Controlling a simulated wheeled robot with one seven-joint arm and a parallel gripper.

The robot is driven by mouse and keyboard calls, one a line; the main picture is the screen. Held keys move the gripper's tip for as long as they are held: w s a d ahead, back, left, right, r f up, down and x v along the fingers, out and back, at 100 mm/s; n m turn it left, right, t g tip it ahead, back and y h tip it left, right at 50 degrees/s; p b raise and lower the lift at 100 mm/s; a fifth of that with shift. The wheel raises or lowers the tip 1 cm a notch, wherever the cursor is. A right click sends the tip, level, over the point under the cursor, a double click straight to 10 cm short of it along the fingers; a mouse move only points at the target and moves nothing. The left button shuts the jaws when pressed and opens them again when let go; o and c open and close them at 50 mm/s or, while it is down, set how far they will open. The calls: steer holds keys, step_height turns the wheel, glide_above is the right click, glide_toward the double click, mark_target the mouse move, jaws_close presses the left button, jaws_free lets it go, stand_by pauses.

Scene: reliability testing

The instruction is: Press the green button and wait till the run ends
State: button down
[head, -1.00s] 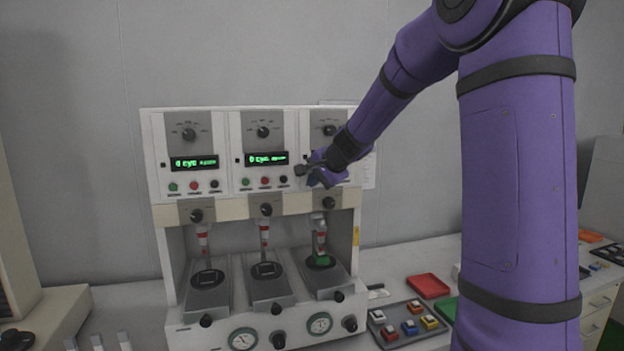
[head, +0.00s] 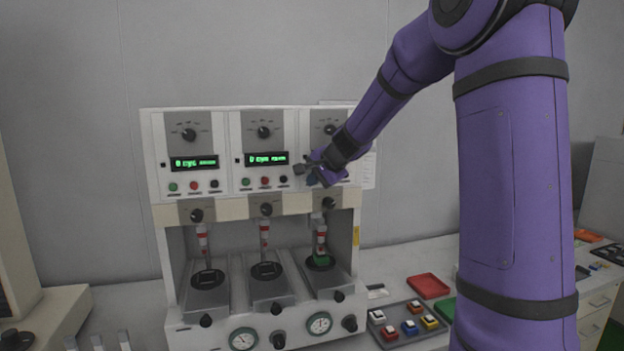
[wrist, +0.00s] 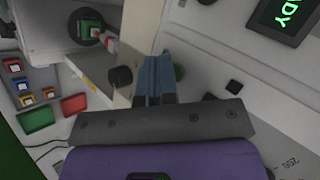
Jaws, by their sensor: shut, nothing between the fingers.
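The testing machine (head: 247,207) has three stations side by side, each with a display, small buttons and a knob. My gripper (head: 310,178) is at the control panel of the right station and covers its display and buttons in the head view. In the wrist view my gripper (wrist: 156,62) is shut and empty, its blue fingertips close together near the panel. The station's display (wrist: 284,18) shows green letters reading "ADY", partly cut off. A green switch block (head: 320,257) sits under the right station's plunger.
A grey tray (head: 386,337) with several coloured switches lies right of the machine. A red tray (head: 428,286) and a green tray (head: 446,308) are beside it. The left and middle stations show lit displays.

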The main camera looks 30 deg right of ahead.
steer(key=shift+w+d, duration=0.1)
steer(key=shift+w, duration=0.25)
stand_by(0.6)
steer(key=shift+s, duration=0.15)
steer(key=shift+s+a, duration=0.2)
steer(key=shift+s, duration=0.55)
steer(key=shift+s+a, duration=0.25)
steer(key=shift+s, duration=0.5)
steer(key=shift+s+a, duration=0.2)
steer(key=shift+s, duration=0.6)
steer(key=shift+s+a, duration=0.25)
steer(key=shift+s, duration=0.5)
steer(key=shift+a, duration=0.1)
steer(key=s+a+r+n+g, duration=0.2)
steer(key=s+a+n, duration=0.3)
steer(key=s+a, duration=0.45)
steer(key=s+a+r+n+g, duration=0.15)
steer(key=s+a+n, duration=0.45)
steer(key=s, duration=0.7)
steer(key=s+d+f+n+g+h, duration=0.1)
steer(key=s+f+n, duration=0.1)
steer(key=s, duration=0.8)
steer(key=shift+d+f+n, duration=0.15)
steer(key=shift+f+n, duration=0.1)
steer(key=shift+n, duration=0.35)
